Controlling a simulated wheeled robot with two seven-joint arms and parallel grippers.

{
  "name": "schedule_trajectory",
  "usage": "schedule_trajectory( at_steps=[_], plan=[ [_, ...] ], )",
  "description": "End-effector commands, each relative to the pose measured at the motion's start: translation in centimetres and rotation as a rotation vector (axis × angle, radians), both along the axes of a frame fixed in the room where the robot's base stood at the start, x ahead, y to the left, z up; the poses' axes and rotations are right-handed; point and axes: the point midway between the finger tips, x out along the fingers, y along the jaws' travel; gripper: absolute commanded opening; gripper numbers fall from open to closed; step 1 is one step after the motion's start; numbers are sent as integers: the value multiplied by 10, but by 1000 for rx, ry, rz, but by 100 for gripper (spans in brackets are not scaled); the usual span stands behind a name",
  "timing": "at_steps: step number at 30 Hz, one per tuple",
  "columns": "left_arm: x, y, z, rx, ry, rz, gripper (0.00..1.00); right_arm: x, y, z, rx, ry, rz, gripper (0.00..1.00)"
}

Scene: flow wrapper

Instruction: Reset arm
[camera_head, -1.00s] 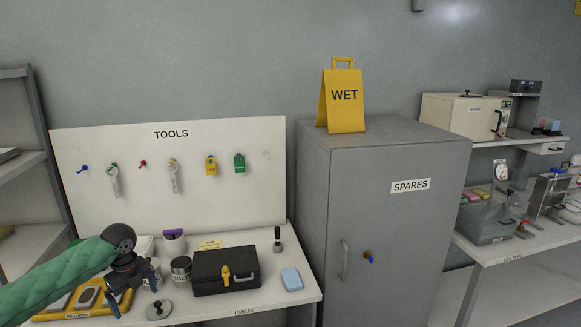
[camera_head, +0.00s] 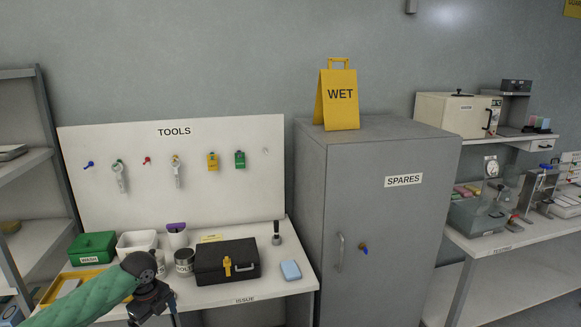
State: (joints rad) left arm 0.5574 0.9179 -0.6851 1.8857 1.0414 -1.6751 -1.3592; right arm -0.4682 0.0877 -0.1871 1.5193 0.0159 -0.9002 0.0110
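My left arm, in a green quilted sleeve, comes in from the lower left. Its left gripper (camera_head: 153,312) hangs low in front of the issue bench (camera_head: 255,292), at the bottom edge of the picture. The fingers point down and their tips are cut off, so I cannot tell whether they are open. I see nothing held in the part that shows. My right arm and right gripper are not in view.
The bench holds a green WASH box (camera_head: 92,247), a yellow tray (camera_head: 62,287), a white tub (camera_head: 137,242), cups, a black toolbox (camera_head: 227,262) and a blue block (camera_head: 290,270). The grey SPARES cabinet (camera_head: 385,215) stands to the right.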

Motion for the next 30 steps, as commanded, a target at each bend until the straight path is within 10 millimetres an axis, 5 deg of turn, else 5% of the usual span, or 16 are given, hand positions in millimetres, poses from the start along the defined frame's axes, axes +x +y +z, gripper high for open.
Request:
schedule_trajectory(
  at_steps=[15,23,30],
  plan=[
    [-89,-130,-85,-133,-66,327,97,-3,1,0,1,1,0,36],
    [-142,-174,-106,-219,-87,584,97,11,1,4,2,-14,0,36],
    [-193,-196,-116,-291,-97,864,97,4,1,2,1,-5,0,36]
  ],
)
